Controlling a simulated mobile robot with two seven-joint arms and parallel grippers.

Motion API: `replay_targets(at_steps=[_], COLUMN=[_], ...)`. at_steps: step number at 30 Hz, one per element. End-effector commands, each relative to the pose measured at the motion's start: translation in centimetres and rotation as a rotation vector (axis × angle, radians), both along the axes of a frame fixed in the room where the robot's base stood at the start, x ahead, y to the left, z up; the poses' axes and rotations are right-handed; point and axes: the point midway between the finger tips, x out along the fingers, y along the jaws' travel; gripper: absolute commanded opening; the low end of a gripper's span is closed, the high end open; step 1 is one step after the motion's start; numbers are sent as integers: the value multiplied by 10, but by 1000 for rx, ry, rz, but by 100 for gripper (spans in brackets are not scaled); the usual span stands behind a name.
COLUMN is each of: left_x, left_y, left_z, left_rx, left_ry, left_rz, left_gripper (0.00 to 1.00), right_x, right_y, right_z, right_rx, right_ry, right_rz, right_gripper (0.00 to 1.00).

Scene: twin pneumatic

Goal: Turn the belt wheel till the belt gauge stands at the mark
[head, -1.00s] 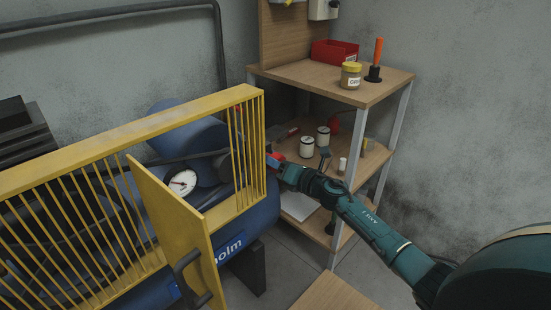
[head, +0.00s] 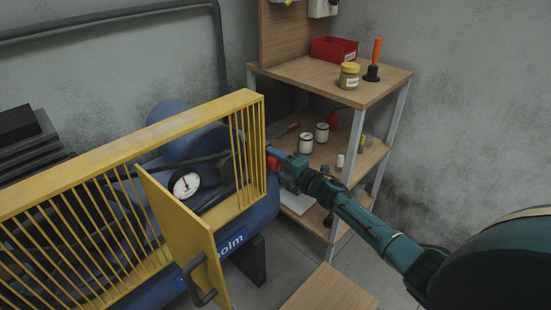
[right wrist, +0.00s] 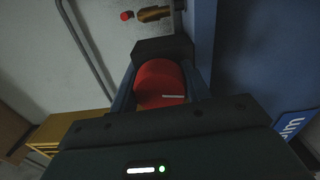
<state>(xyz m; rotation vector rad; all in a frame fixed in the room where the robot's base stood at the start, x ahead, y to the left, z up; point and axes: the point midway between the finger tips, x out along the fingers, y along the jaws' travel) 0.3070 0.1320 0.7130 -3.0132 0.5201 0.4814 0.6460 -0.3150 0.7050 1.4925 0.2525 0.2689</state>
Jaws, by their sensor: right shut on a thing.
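My right gripper (head: 281,166) is at the right end of the blue compressor tank (head: 262,212), shut on a red knob (head: 272,161), which I take for the belt wheel. In the right wrist view the red knob (right wrist: 160,80) sits between the two fingers (right wrist: 162,90). A short white line shows on its face, pointing right. The round white belt gauge (head: 185,184) stands behind the yellow guard, its dark needle pointing up and slightly left. Its mark is too small to make out. My left gripper is out of view.
The yellow barred guard (head: 120,150) surrounds the machine, and its small door (head: 180,225) stands open toward me. A wooden shelf unit (head: 330,78) with jars, a red bin (head: 334,49) and tools stands close behind my right arm.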

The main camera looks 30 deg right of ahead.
Motion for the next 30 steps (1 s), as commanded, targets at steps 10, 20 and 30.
replay_targets(at_steps=[10,20,30], left_x=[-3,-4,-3], left_y=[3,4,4], left_z=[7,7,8], left_rx=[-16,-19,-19], left_ry=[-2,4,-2], left_rz=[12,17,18], left_gripper=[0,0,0], right_x=[0,0,0], right_y=[0,0,0], right_z=[-1,-1,-1], right_rx=[116,131,130], right_ry=[43,48,46], right_rz=[0,0,0], right_gripper=[25,25,60])
